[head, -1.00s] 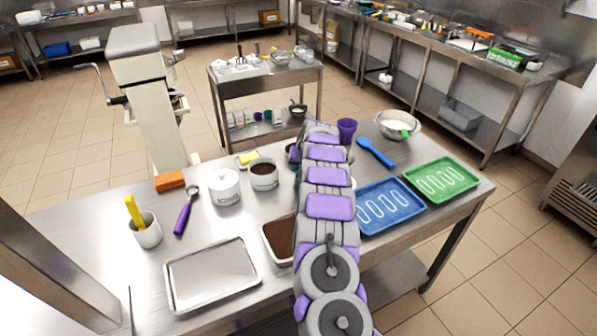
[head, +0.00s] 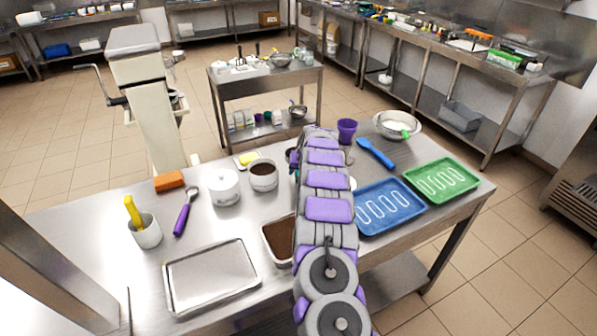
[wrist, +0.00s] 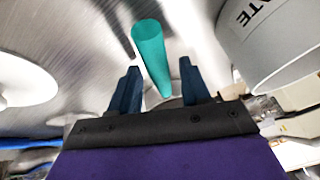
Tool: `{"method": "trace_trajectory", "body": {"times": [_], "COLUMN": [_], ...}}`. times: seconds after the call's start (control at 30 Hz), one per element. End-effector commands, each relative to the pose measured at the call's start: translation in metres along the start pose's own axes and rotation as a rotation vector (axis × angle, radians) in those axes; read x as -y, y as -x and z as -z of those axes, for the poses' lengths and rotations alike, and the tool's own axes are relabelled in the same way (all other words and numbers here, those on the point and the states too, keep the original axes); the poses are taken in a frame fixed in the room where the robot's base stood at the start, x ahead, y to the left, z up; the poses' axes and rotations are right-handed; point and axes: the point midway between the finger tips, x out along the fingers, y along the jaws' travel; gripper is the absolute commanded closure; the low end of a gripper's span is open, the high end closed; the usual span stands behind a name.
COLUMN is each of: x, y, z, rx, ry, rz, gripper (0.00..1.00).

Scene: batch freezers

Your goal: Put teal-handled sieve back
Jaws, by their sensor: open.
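The teal handle (wrist: 150,58) of the sieve shows in the wrist view as a smooth rod over the steel tabletop. My gripper (wrist: 158,74) is open, with one dark finger on each side of the handle's near end. I cannot tell whether either finger touches it. The sieve's mesh end cannot be made out. In the head view my arm covers the gripper and most of the sieve.
A grey labelled pot (wrist: 275,45) is close on the right in the wrist view, and a white round dish (wrist: 25,82) is on the left. The steel table also holds a purple cup (head: 347,131), blue spatula (head: 375,153), blue tray (head: 388,207) and brown-filled pan (head: 278,241).

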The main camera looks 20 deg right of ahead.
Motion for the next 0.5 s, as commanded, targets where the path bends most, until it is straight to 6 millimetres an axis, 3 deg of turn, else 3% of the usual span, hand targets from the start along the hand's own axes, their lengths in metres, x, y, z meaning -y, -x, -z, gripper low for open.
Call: {"method": "trace_trajectory", "body": {"times": [0.27,0.5], "x": [0.001,0.001], "y": [0.023,0.058], "z": [0.002,0.002], "rx": [-0.002,0.0], "ry": [-0.001,0.0], "rz": [0.001,0.001], "gripper": [0.53,0.53]}}
